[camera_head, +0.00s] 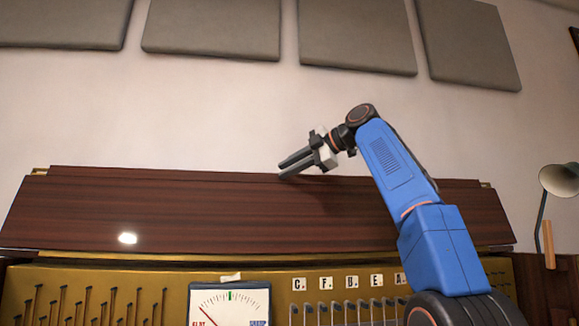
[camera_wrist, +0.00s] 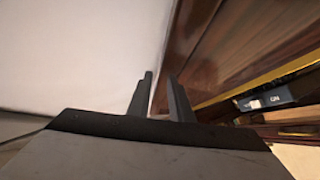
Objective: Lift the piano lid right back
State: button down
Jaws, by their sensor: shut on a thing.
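The piano lid (camera_head: 220,207) is a long dark brown wooden panel. In the head view it stands raised above the open front of the piano, its broad face toward me and its top edge near the wall. My gripper (camera_head: 284,171) is at the lid's top edge, near the middle of its length, shut on it. The fingers overlap the edge, so the exact contact is hard to see. In the wrist view the two fingers of my gripper (camera_wrist: 161,85) point away from me, with brown lid wood (camera_wrist: 190,38) just beyond and to the right.
Below the lid is a gold piano frame (camera_head: 110,285) with tuning pins, a dial meter (camera_head: 230,304) and a row of letter labels. A desk lamp (camera_head: 558,180) stands at the right. Grey panels (camera_head: 356,35) hang on the pale wall behind.

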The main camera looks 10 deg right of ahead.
jog(key=shift+w+d+f, duration=0.15)
jog(key=shift+w+f, duration=0.2)
jog(key=shift+w, duration=0.3)
jog(key=shift+w+d+f, duration=0.15)
jog(key=shift+w+f, duration=0.2)
jog(key=shift+w, duration=0.25)
jog(key=c, duration=1.7)
grip_release()
jog(key=s+d+r, duration=0.1)
jog(key=s, duration=0.1)
jog(key=s+d+r, duration=0.1)
jog(key=s+d, duration=0.1)
jog(key=s+d+r, duration=0.1)
jog(key=s+r, duration=0.1)
jog(key=s, duration=0.1)
jog(key=shift+d+r, duration=0.1)
jog(key=shift+d, duration=0.25)
jog(key=shift+s, duration=0.1)
